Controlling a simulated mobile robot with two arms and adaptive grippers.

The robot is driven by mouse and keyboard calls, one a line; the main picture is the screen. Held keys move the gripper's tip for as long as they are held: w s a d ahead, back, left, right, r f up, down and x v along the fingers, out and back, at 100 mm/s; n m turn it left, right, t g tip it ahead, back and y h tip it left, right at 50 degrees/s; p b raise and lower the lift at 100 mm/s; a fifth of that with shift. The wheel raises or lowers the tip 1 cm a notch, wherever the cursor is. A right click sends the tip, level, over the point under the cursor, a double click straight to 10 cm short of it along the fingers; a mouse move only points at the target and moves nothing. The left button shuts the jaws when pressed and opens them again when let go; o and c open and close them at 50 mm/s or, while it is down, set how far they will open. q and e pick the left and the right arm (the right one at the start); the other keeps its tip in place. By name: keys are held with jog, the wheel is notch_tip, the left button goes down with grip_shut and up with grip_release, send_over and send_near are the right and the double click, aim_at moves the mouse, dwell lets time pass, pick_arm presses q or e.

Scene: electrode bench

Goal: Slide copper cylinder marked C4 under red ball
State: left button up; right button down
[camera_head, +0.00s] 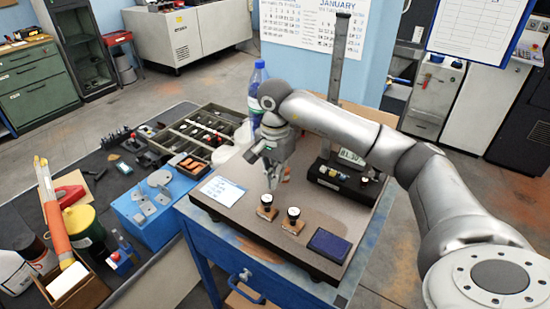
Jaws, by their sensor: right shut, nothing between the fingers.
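My right gripper (272,183) is shut and empty, pointing down over the brown board on the blue bench, just behind two small pieces. The left piece (266,206) and the right piece (292,219) each have a pale round top with a dark rim and a copper-brown base. Any markings are too small to read, so I cannot tell whether either is C4. A brownish-orange thing (287,173) is partly hidden behind the gripper. I cannot make out a red ball. My left gripper is out of view.
A height gauge with a tall post (340,75) and dark base stands at the board's back right. A dark blue pad (328,245) lies at the front right, a white card (222,190) at the left. A clear blue bottle (257,88) stands behind. The board's middle is fairly clear.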

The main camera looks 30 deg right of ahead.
aim_at(287, 168)
jog(key=shift+a+f, duration=0.1)
jog(key=shift+f, duration=0.9)
jog(key=shift+w+d+f, duration=0.15)
jog(key=shift+w+d, duration=0.05)
jog(key=shift+d, duration=0.2)
jog(key=d+b, duration=0.1)
jog(key=w+d+b, duration=0.1)
jog(key=d, duration=0.1)
jog(key=w+d+b, duration=0.1)
jog(key=d, duration=0.1)
jog(key=shift+w+d, duration=0.1)
jog(key=shift+w, duration=0.05)
jog(key=shift+w+d, duration=0.1)
jog(key=shift+d, duration=0.2)
jog(key=shift+a+r, duration=0.1)
jog(key=shift+r, duration=0.1)
